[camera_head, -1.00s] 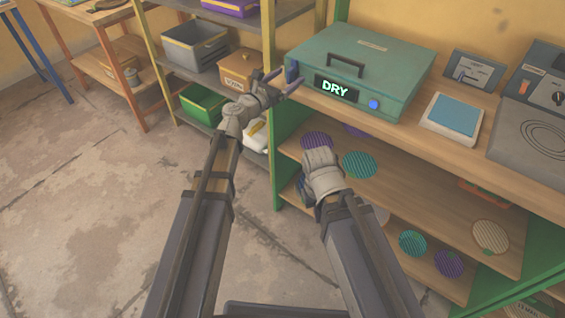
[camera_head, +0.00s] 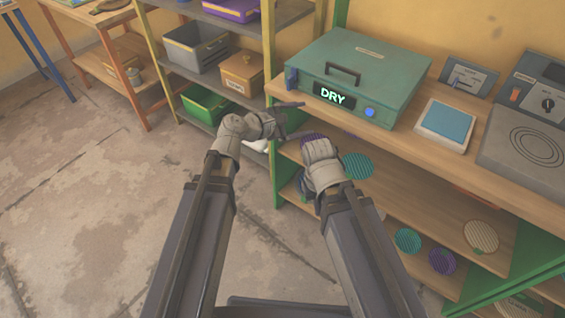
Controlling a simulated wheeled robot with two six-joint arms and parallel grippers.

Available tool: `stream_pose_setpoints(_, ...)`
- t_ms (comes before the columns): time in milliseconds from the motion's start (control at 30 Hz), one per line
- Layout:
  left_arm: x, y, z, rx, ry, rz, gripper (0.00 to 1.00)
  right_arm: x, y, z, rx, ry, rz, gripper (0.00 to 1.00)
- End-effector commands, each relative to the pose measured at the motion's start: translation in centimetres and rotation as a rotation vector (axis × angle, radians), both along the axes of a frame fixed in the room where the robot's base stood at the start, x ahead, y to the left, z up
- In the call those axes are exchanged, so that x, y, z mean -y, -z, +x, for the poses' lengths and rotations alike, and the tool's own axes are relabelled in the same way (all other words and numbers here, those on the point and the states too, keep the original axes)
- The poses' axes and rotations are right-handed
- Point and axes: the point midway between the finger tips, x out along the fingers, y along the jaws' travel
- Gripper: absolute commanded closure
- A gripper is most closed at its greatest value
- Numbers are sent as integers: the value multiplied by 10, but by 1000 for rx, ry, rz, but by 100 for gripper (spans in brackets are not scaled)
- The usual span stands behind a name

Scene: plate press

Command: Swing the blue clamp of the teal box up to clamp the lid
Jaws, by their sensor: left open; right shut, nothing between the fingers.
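The teal box (camera_head: 385,72) stands shut on the wooden worktop, with a dark handle (camera_head: 343,73) on its lid and a lit "DRY" display (camera_head: 331,96) on its front. The blue clamp (camera_head: 291,78) stands upright at the box's left front corner; I cannot tell whether it grips the lid. A round blue knob (camera_head: 370,112) is at the front right. My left gripper (camera_head: 299,120) is open and empty, below and in front of the clamp, apart from it. My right gripper (camera_head: 304,186) is low by the shelf, its fingers mostly hidden by its wrist.
A pad with a blue top (camera_head: 448,123), a grey control panel (camera_head: 470,76) and a grey hotplate (camera_head: 540,140) stand right of the box. Several striped discs lie on the shelf below. Bins (camera_head: 196,46) stand on a rack at left.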

Motion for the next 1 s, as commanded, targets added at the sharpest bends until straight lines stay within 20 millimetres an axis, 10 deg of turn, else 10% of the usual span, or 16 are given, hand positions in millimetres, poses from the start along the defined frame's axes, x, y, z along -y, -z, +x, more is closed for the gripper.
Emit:
stream_pose_setpoints(467,28,22,-81,175,549,654,10,0,-62,0,0,0,0,100)
stream_pose_setpoints(1000,-18,21,-160,269,1266,1224,10,0,-121,0,0,0,0,100)
